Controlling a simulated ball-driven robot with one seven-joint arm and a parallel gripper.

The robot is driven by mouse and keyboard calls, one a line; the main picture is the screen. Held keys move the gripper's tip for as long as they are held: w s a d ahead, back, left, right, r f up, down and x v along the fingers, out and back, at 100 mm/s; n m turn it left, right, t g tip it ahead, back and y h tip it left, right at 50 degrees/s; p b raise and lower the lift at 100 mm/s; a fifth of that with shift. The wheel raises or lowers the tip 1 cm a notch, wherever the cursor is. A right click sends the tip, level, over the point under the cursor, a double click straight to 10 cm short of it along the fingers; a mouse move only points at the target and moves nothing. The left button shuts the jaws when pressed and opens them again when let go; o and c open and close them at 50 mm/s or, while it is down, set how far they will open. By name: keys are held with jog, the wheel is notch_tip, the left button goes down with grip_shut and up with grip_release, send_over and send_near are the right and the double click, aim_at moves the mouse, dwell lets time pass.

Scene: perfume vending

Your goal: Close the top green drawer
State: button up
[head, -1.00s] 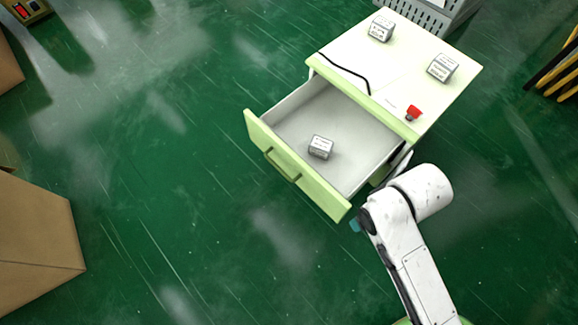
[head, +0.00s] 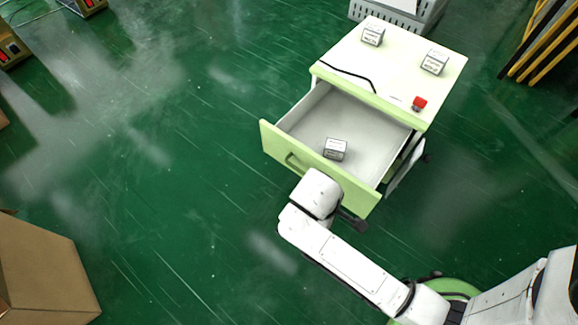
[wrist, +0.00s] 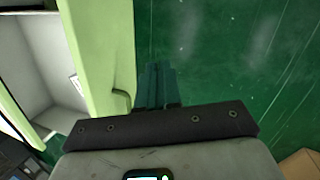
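The top green drawer (head: 272,146) is pulled open from the pale green cabinet (head: 448,88). A small silver box (head: 335,149) lies inside it. The drawer front has a green handle (head: 296,163). My arm's wrist is just in front of the drawer front's right part in the head view, and the fingers are hidden there. In the wrist view, my gripper (wrist: 157,85) has its teal fingers together with nothing between them. They are beside the drawer front (wrist: 95,50) and close to its handle (wrist: 122,101); I cannot tell whether they touch.
Two silver boxes (head: 373,36) (head: 434,62), a red button (head: 419,103) and a black cable (head: 350,76) are on the cabinet top. A grey crate (head: 395,15) stands behind it. A cardboard box (head: 45,270) is at lower left. The green floor left of the drawer is clear.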

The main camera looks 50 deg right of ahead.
jog(key=w+f+n+h+b, duration=0.1)
jog(key=f, duration=0.1)
jog(key=w+f+n+g+h+b, duration=0.1)
jog(key=w+f+n+h, duration=0.1)
jog(key=shift+w+d+n, duration=0.1)
jog(key=shift+n, duration=0.2)
grip_shut()
jog(key=n+t+h+b, duration=0.3)
jog(key=n+h+b, duration=0.2)
jog(key=n+h, duration=0.7)
send_near(310, 155)
jog(key=d+b, duration=0.3)
jog(key=d, duration=0.3)
jog(key=shift+w+r, duration=0.1)
jog(key=shift+w, duration=0.05)
jog(key=shift+d+r, duration=0.1)
jog(key=shift+d, duration=0.3)
jog(key=shift+d, duration=0.1)
